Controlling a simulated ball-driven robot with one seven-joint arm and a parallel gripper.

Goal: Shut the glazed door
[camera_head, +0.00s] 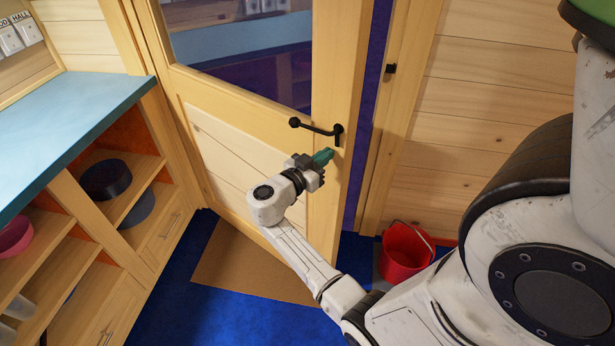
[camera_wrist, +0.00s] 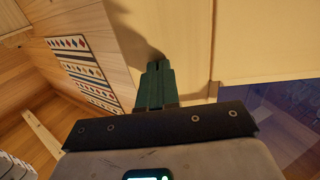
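The glazed door (camera_head: 245,122) has a pale wooden frame, a glass pane (camera_head: 250,55) above and a wooden panel below. It stands ajar, with a dark blue gap between its right edge and the door post (camera_head: 393,120). A black lever handle (camera_head: 318,128) sits near that edge. My gripper (camera_head: 323,157), with green fingers, is just below the handle at the door's free edge. In the wrist view the fingers (camera_wrist: 157,82) are together with nothing between them, close to pale wood. I cannot tell whether they touch the door.
A shelf unit with a blue top (camera_head: 70,125) stands left of the door. A red bucket (camera_head: 404,252) is on the blue floor by the right wall. A brown mat (camera_head: 250,265) lies before the door. A patterned hanging (camera_wrist: 84,72) shows in the wrist view.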

